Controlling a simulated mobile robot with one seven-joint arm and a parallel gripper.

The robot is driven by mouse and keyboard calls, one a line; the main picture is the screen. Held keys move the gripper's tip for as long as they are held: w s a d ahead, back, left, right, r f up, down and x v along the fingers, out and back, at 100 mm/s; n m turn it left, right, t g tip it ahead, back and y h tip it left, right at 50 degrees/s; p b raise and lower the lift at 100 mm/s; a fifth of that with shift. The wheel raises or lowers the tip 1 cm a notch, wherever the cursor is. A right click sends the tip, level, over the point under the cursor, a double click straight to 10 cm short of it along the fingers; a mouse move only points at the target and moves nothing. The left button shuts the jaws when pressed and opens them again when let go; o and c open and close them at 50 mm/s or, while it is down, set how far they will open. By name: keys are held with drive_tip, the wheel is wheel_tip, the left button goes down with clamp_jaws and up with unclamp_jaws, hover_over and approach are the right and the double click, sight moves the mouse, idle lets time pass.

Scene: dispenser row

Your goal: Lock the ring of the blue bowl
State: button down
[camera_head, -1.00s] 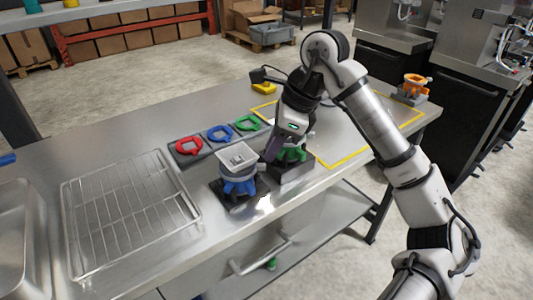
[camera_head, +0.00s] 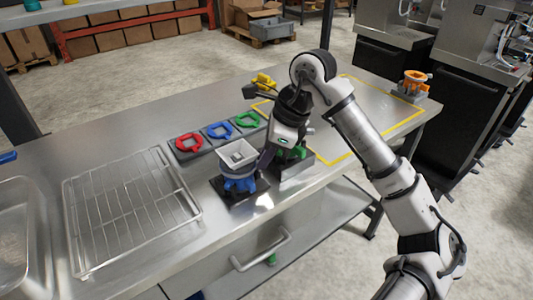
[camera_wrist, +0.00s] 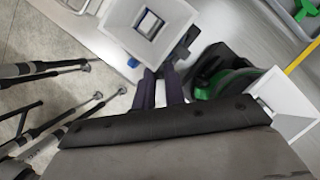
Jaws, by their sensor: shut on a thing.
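The blue bowl (camera_head: 238,184) stands upright on a dark base near the bench's front edge, with a square pale funnel (camera_head: 238,154) on top. In the wrist view the funnel (camera_wrist: 150,22) hides most of the bowl, and a little blue (camera_wrist: 183,55) shows beside it. My gripper (camera_head: 262,163) is at the right side of the blue bowl. In the wrist view its two dark fingers (camera_wrist: 160,70) are close together and reach in under the funnel's edge. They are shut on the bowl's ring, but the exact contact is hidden.
A green bowl (camera_wrist: 225,82) with a pale funnel (camera_wrist: 285,100) stands close to the right of my gripper. A wire rack (camera_head: 125,205) is left. An orange dispenser (camera_head: 413,84) stands far right.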

sight(251, 179)
drive_tip(key=shift+s+f+m+b, duration=0.1)
drive_tip(key=shift+s+m+b, duration=0.25)
drive_tip(key=shift+m+b, duration=0.45)
drive_tip(key=m+b, duration=0.1)
drive_tip(key=b, duration=0.1)
drive_tip(key=s+t+b, duration=0.1)
drive_tip(key=b, duration=0.1)
drive_tip(key=shift+s+a+f+m+h, duration=0.1)
drive_tip(key=shift+a+f+m+h, duration=0.05)
drive_tip(key=shift+f+m+h, duration=0.2)
drive_tip(key=m+b, duration=0.1)
drive_tip(key=s+m+b, duration=0.1)
drive_tip(key=a+m+t+b, duration=0.1)
drive_tip(key=shift+s+r, duration=0.2)
drive_tip(key=shift+r, duration=0.05)
drive_tip(key=shift+s+a+r+m+t+h+b, duration=0.1)
drive_tip(key=shift+s+a+m+t+h+b, duration=0.1)
drive_tip(key=shift+m+b, duration=0.3)
drive_tip(key=shift+s+a+r+m+t+h+b, duration=0.1)
drive_tip(key=shift+s+m+t+h+b, duration=0.1)
drive_tip(key=shift+m+b, duration=0.3)
drive_tip(key=c, duration=1.7)
unclamp_jaws()
